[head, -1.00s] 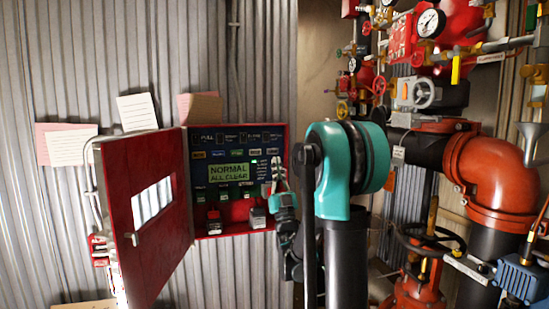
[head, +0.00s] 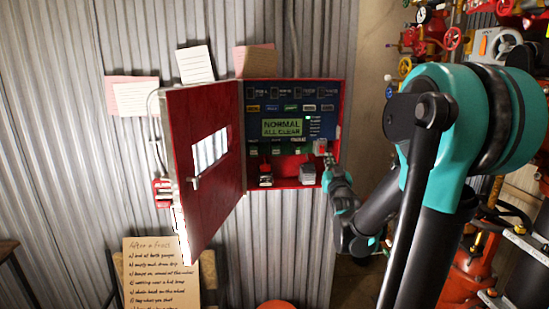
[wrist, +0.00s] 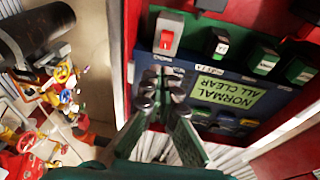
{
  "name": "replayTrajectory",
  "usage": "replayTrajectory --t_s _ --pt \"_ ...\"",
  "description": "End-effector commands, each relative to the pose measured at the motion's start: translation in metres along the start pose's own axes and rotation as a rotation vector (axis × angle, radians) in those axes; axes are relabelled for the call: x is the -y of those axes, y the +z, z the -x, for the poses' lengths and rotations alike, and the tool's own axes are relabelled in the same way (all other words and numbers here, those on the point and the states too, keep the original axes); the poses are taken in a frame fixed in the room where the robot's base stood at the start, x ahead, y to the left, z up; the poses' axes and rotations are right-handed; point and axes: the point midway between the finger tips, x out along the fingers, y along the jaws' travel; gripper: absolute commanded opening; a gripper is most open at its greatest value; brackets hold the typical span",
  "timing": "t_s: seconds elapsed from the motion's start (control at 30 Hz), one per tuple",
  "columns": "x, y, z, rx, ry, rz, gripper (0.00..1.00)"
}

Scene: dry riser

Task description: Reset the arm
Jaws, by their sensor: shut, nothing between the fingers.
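My gripper (head: 328,160) is shut and empty at the lower right of the open red alarm panel (head: 343,110). In the wrist view its fingertips (wrist: 160,82) are together in front of the panel face, just short of a white switch with a red rocker (wrist: 168,39). I cannot tell whether they touch anything. The panel's green display (head: 282,127) reads "NORMAL ALL CLEAR"; it shows upside down in the wrist view (wrist: 224,92). My arm is stretched out from the right of the head view, with its teal elbow raised.
The red panel door (head: 205,165) stands open to the left. A handwritten board titled "After a Frost" (head: 161,275) stands below it. Red pipes and valves (head: 425,35) crowd the right. Paper notes (head: 195,64) hang above the panel on the corrugated wall.

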Motion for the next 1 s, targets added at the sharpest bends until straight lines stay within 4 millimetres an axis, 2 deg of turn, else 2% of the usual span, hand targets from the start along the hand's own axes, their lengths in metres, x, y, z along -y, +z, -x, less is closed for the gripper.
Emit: replayTrajectory --t_s 0.1,0.17,0.27,0.37,0.4,0.5,0.6,0.73,0.83,1.0 --pt "-0.002 0.051 0.034 0.244 0.016 0.006 0.00" --pt "-0.003 0.076 0.056 0.368 0.022 0.010 0.00" --pt "-0.004 0.117 0.100 0.575 0.029 0.016 0.00" --pt "-0.004 0.153 0.153 0.782 0.031 0.020 0.00" --pt "-0.004 0.166 0.177 0.865 0.031 0.022 0.00" --pt "-0.004 0.193 0.235 1.060 0.028 0.028 0.00" --pt "-0.003 0.209 0.286 1.220 0.024 0.031 0.00" --pt "-0.002 0.220 0.332 1.358 0.017 0.034 0.00" --pt "-0.002 0.222 0.349 1.410 0.014 0.036 0.00" --pt "-0.002 0.223 0.354 1.426 0.013 0.036 0.00"
